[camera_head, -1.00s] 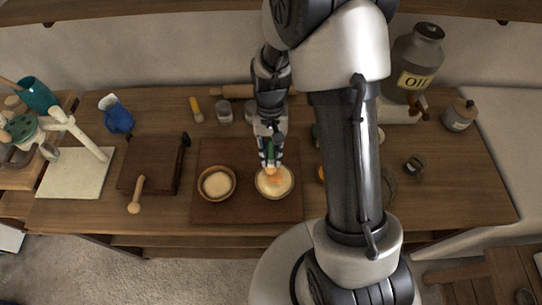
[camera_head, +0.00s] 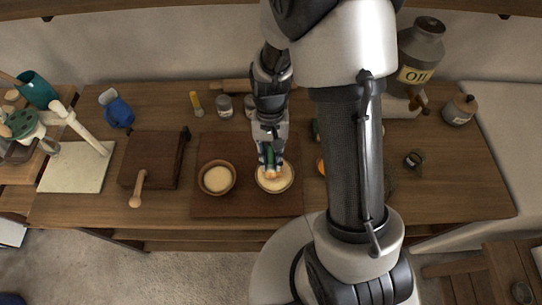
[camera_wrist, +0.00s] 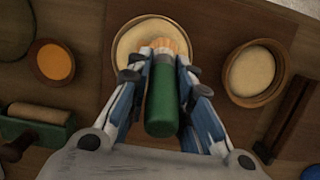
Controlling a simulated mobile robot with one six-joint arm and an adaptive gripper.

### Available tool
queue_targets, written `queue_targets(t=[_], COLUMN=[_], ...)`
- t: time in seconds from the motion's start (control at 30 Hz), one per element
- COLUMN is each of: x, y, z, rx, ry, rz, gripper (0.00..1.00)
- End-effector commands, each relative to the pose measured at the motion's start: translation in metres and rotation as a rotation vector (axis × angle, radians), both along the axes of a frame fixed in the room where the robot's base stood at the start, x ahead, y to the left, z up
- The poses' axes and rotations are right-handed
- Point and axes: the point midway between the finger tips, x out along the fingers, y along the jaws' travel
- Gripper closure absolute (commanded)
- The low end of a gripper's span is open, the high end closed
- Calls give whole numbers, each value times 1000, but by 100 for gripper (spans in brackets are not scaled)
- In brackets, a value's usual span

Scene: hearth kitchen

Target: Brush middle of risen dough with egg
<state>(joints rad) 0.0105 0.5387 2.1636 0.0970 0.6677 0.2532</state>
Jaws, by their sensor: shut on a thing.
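My gripper (camera_head: 270,160) is shut on a brush with a green handle (camera_wrist: 162,100) and pale tan bristles (camera_wrist: 168,47). The brush is over the right-hand bowl (camera_head: 291,187) of pale dough (camera_head: 273,184). In the wrist view the bristles overlap this dough (camera_wrist: 131,40); whether they touch it I cannot tell. The bristles and fingers hide part of the dough. A small dish of orange-yellow egg (camera_wrist: 54,61) lies left of the dough in the wrist view; in the head view the egg (camera_head: 320,167) is partly behind my arm.
A second bowl of dough (camera_head: 217,179) stands to the left on the same dark board (camera_head: 240,207). A brown block (camera_head: 150,160), a blue jug (camera_head: 117,112) and small jars (camera_head: 224,105) stand around. An oil can (camera_head: 420,50) is at back right.

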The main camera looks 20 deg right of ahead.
Motion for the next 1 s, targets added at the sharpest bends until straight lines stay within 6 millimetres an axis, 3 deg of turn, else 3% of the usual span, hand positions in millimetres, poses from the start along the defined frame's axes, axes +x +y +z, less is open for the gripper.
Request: queue_targets(t=[0.5,1.0], x=[1,0], y=[0,0], z=[55,63], rx=[0,0], ry=[-2,-1], rz=[0,0], gripper=[100,100])
